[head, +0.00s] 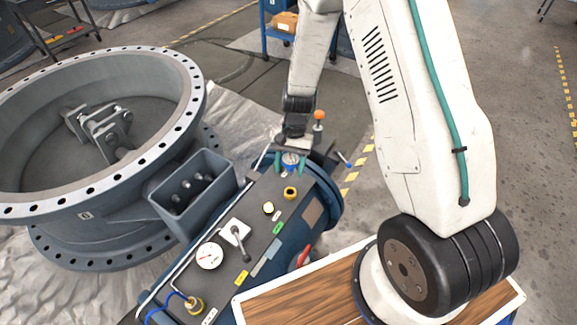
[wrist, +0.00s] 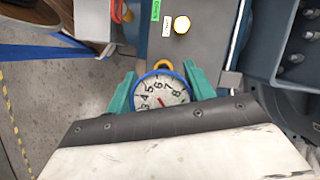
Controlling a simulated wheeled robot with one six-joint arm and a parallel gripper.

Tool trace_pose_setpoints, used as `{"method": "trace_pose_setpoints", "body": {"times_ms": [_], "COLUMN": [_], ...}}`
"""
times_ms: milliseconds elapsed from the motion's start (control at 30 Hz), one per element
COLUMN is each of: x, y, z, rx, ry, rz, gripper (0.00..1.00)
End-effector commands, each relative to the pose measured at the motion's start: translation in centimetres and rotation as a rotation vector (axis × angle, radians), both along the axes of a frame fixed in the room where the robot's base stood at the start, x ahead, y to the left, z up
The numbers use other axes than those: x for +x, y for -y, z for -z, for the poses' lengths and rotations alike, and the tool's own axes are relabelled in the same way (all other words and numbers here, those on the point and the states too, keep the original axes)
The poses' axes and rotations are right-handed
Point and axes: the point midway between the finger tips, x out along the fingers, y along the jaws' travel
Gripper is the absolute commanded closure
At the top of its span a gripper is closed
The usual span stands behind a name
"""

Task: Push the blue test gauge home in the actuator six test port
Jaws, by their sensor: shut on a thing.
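The blue-rimmed test gauge (head: 290,159) has a white numbered dial and a red needle, and it fills the middle of the wrist view (wrist: 160,93). My gripper (head: 290,165) is shut on it, with a teal finger against each side of the rim (wrist: 161,88). The gauge is over the far end of the blue actuator's dark top panel (head: 262,222). Its stem and the port under it are hidden, so I cannot tell how deep it sits.
A white dial gauge (head: 209,256), a lever on a white plate (head: 236,233), a brass fitting with blue hose (head: 193,305) and small labels are along the panel. An orange-knobbed post (head: 319,118) stands beside my gripper. The large flanged valve (head: 95,130) is at left.

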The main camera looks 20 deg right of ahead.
Motion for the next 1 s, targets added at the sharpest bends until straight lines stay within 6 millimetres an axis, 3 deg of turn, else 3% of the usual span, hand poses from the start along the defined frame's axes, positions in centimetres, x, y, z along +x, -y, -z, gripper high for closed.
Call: {"method": "trace_pose_setpoints", "body": {"times_ms": [100,700,1000], "x": [-0.9,-0.9,-0.8], "y": [-0.5,-0.2,-0.2], "z": [0.7,6.0,7.5], "rx": [-0.009,-0.009,-0.009], "ry": [-0.008,-0.008,-0.006], "rz": [0.07,0.074,0.075], "gripper": [0.67,0.67,0.67]}}
